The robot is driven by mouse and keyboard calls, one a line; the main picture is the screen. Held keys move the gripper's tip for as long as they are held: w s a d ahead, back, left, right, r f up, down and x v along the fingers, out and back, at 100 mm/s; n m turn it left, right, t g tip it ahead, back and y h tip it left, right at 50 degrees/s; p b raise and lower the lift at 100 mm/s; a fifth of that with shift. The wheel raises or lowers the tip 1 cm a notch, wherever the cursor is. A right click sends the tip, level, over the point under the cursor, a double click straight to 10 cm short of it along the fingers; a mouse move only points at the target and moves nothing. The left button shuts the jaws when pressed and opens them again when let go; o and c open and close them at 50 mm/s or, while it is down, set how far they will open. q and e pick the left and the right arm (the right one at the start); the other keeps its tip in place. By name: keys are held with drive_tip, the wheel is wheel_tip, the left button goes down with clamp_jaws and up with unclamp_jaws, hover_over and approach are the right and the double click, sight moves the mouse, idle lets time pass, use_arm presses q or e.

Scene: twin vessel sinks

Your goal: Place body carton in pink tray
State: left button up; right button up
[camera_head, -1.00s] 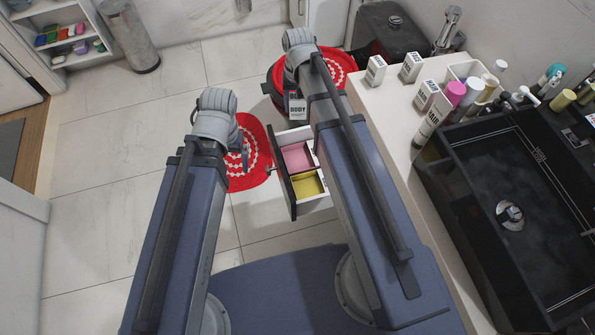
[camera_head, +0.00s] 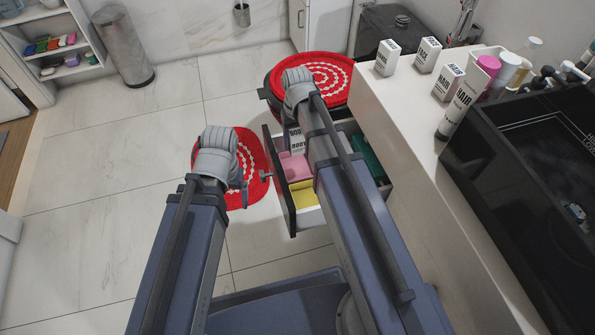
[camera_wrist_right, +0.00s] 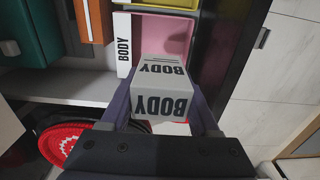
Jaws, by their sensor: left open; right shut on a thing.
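A white body carton (camera_head: 297,147) is held by my right gripper (camera_wrist_right: 161,103), with BODY printed on two faces in the wrist view (camera_wrist_right: 160,90). It is above the open drawer, by the far end of the pink tray (camera_head: 294,168). The pink tray also shows in the wrist view (camera_wrist_right: 176,35), beyond the carton. Another white BODY carton (camera_wrist_right: 124,46) stands along that tray's left side there. The right gripper's fingers are mostly hidden in the head view by my arm. My left gripper (camera_head: 241,190) is open and empty, left of the drawer.
A red rug (camera_head: 256,165) lies left. The white counter (camera_head: 400,110) with bottles and cartons is right.

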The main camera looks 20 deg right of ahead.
drive_tip(key=shift+f+b, duration=3.15)
drive_tip(key=shift+f, duration=0.1)
wheel_tip(320, 180, down, 4)
drive_tip(key=b, duration=0.3)
drive_tip(key=shift+r+b, duration=0.25)
drive_tip(key=shift+b, duration=0.05)
drive_tip(key=shift+f, duration=0.15)
drive_tip(key=o, duration=1.4)
drive_tip(key=shift+o, duration=0.2)
wheel_tip(320, 180, up, 12)
drive_tip(key=p, duration=1.2)
drive_tip(key=shift+r, duration=0.25)
